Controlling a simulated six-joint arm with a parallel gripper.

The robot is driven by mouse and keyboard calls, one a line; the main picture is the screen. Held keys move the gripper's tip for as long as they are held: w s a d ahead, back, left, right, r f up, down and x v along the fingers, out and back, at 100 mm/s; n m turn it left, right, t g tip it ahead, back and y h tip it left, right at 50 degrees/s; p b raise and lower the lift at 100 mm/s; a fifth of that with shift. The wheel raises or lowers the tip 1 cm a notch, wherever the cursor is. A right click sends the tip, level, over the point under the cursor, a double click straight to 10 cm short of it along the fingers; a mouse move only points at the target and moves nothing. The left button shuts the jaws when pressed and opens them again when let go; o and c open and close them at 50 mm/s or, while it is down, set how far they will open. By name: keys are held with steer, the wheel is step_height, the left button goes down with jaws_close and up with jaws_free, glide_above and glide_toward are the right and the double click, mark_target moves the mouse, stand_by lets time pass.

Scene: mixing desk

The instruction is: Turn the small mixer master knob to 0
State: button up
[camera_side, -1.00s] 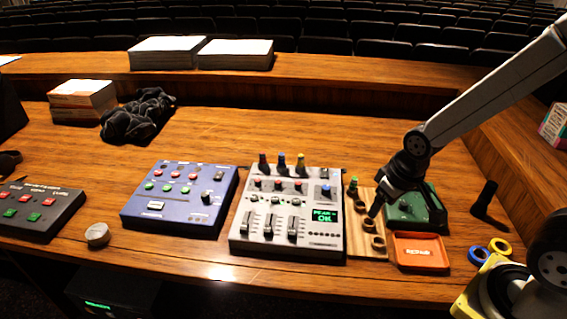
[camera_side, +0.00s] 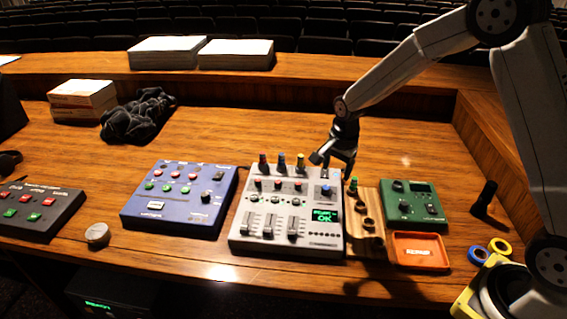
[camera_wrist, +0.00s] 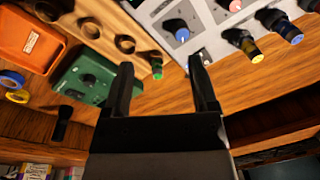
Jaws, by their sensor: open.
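A grey mixer (camera_side: 243,238) with sliders, small knobs and a green "OK" display stands at the centre of the side view. A large blue knob (camera_side: 325,190) sits on its upper right; it also shows in the wrist view (camera_wrist: 182,34). A blue mixer (camera_side: 135,212) with a black knob (camera_side: 205,197) stands left of it. No readable label tells me which knob is the master. My gripper (camera_side: 335,163) is open and empty, above the back right corner of the grey mixer, apart from the blue knob. In the wrist view, its fingers (camera_wrist: 161,62) are spread below that knob.
Red, blue and yellow-tipped plugs (camera_side: 281,163) stand up along the grey mixer's back edge. A wooden holder (camera_side: 371,243) with a green-topped plug (camera_side: 353,186), a green box (camera_side: 398,209) and an orange tray (camera_side: 420,264) stand to the right.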

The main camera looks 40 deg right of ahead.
mark_target(326, 187)
steer(key=w+f+m, duration=0.1)
steer(key=w+d+f+m, duration=0.1)
steer(key=w+m, duration=0.1)
steer(key=w+d+f+m, duration=0.1)
steer(key=m, duration=0.1)
steer(key=shift+w, duration=0.2)
steer(key=shift+f, duration=0.15)
steer(key=shift+w+f, duration=0.2)
steer(key=shift+f, duration=3.55)
steer(key=shift+c, duration=0.2)
jaws_close()
